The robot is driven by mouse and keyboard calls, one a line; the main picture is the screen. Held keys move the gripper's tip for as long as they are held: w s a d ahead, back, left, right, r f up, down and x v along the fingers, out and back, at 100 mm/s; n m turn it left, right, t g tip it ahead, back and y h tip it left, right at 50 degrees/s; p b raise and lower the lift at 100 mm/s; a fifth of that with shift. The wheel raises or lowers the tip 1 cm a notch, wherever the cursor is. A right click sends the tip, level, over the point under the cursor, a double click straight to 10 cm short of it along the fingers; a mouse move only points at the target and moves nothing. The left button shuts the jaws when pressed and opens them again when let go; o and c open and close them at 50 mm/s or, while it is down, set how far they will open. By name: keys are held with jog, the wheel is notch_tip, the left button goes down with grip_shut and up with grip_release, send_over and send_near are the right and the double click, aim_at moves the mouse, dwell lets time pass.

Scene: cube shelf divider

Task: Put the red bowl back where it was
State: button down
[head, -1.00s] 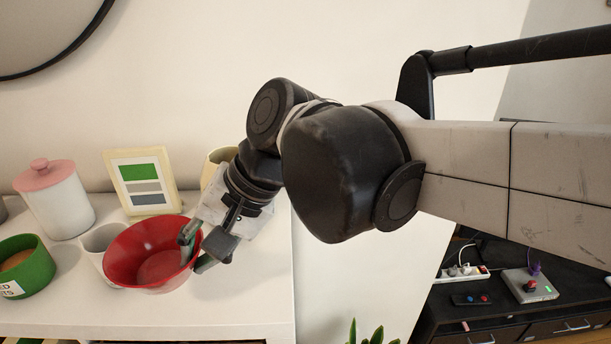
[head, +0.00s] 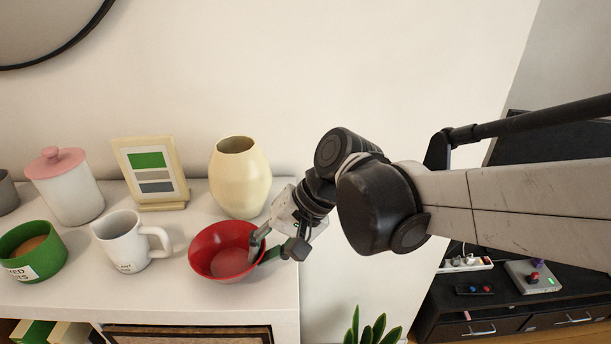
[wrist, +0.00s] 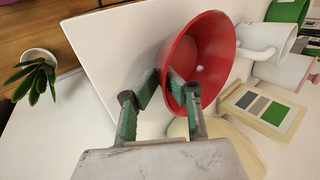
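The red bowl (head: 215,262) is upright near the right front of the white shelf top (head: 75,292), right of the white mug (head: 119,240) and in front of the cream vase (head: 240,180). I cannot tell whether its base touches the surface. My gripper (head: 262,246) pinches the bowl's right wall, one finger inside and one outside. In the wrist view the bowl (wrist: 212,50) is tilted in the picture, and my gripper's fingers (wrist: 161,76) meet at its near rim.
A green bowl (head: 50,262), a pink-lidded white jar (head: 68,190) and a picture frame (head: 150,172) stand to the left. The shelf's right edge is close beside my gripper. A plant (head: 372,330) stands below it.

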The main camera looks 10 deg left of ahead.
jog(key=shift+f, duration=0.15)
jog(key=c, duration=2.3)
grip_release()
jog(key=shift+c, duration=0.2)
jog(key=o, duration=0.4)
jog(key=shift+r, duration=0.25)
jog(key=v, duration=1.2)
jog(key=s+d+f+m+t+h, duration=0.1)
jog(key=d+f+t+h, duration=0.1)
jog(key=d, duration=0.7)
jog(key=d+f+t+h, duration=0.2)
jog(key=d+f+t, duration=0.1)
jog(key=d, duration=0.7)
jog(key=s+d+f+m+t+h, duration=0.1)
jog(key=d+f+t+h, duration=0.2)
jog(key=d, duration=0.6)
jog(key=shift+s+d+f+m+t, duration=0.25)
jog(key=shift+s+d+m+t, duration=0.05)
jog(key=shift+s+d+t, duration=0.1)
